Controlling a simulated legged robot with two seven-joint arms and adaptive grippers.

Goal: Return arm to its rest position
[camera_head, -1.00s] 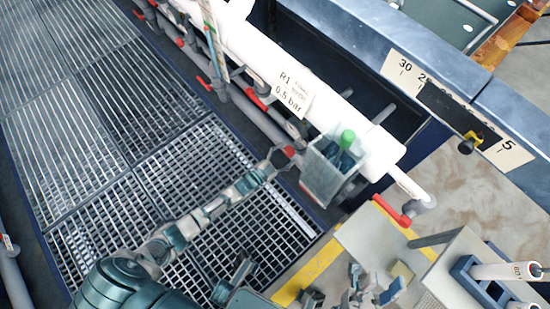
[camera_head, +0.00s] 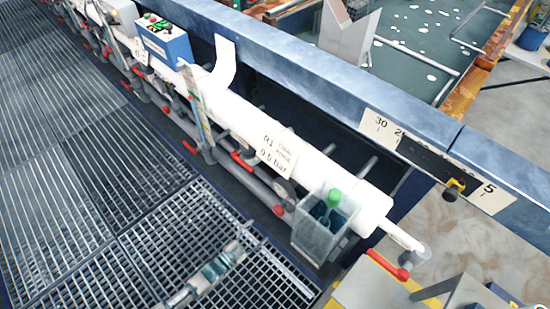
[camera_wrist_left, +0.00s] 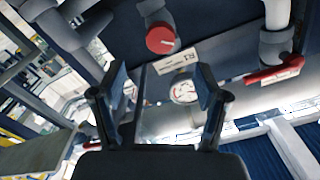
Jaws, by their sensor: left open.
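My left arm (camera_head: 208,273) comes in from the bottom of the head view over the floor grating. My left gripper (camera_head: 252,236) is at its end, small and thin in the picture, left of the clear box and apart from it. In the left wrist view the two dark fingers (camera_wrist_left: 162,98) stand wide apart with nothing between them. Behind them are a round gauge (camera_wrist_left: 184,90) and a red valve knob (camera_wrist_left: 161,38). My right gripper is not in view.
A clear box (camera_head: 322,228) with a green-capped bottle (camera_head: 333,198) hangs by the white pipe (camera_head: 235,112). Red-handled valves (camera_head: 243,160) line the pipe. A blue tank edge (camera_head: 300,75) runs behind. The grating (camera_head: 65,190) at left is clear.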

